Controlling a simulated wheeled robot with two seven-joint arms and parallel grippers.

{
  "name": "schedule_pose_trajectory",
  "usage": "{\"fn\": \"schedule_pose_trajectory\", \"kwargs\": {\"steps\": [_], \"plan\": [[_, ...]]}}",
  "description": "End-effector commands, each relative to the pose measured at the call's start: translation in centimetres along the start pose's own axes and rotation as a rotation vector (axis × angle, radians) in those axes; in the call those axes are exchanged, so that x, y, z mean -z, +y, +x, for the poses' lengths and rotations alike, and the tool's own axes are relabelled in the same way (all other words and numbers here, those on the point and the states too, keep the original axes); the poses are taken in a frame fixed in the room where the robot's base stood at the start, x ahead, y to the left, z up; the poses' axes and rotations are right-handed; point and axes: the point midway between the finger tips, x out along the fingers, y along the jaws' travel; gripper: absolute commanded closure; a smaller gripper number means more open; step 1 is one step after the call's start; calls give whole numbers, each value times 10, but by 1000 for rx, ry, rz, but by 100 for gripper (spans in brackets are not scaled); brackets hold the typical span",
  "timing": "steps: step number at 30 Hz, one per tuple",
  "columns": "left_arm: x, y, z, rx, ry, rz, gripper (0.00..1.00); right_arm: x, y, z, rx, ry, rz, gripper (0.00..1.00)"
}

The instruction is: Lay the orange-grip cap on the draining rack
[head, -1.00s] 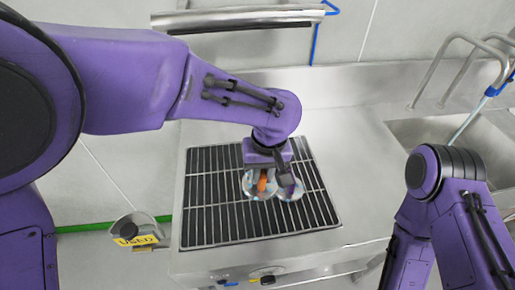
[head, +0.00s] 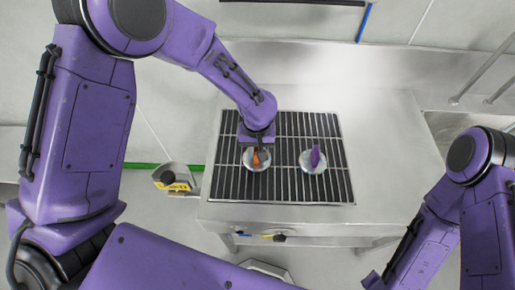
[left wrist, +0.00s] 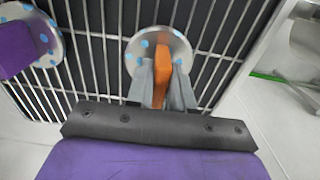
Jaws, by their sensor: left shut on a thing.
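The orange-grip cap (head: 250,165), a pale disc with blue dots and an upright orange grip, is over the left part of the draining rack (head: 285,192). In the left wrist view, my left gripper (left wrist: 161,88) is shut on the orange grip (left wrist: 161,76), one finger on each side. The disc (left wrist: 140,48) is flat, at or just above the bars; I cannot tell whether it touches. In the head view, my left gripper (head: 258,148) partly hides the cap. My right arm shows at the lower right, but its gripper is not visible.
A similar cap with a purple grip (head: 315,158) lies on the rack to the right, clear of the orange-grip cap. Rack bars left of and in front of the caps are bare. The steel counter (head: 385,150) is clear to the right. A yellow-labelled item (head: 176,181) is left of the counter.

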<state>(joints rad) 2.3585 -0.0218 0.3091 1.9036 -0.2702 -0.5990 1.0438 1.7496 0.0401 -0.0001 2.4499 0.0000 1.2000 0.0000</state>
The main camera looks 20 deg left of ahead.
Motion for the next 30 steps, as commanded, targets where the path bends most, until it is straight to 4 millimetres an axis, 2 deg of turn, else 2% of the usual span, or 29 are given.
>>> {"fn": "schedule_pose_trajectory", "kwargs": {"steps": [2,11,12,14,24,26,30], "plan": [[0,0,6,1,-1,-1,100,4,1,-10,0,0,0,53],[1,0,13,0,3,0,100,3,0,-7,0,0,0,53],[1,0,14,0,3,0,69,3,0,-7,0,0,0,53],[1,0,13,0,3,0,53,3,0,-7,0,0,0,53],[2,1,8,0,4,0,53,2,0,-6,0,0,0,53],[2,1,1,-2,7,-2,53,1,0,-3,0,0,0,53],[3,1,-32,-3,10,-1,53,-2,-1,6,0,0,0,53]]}}
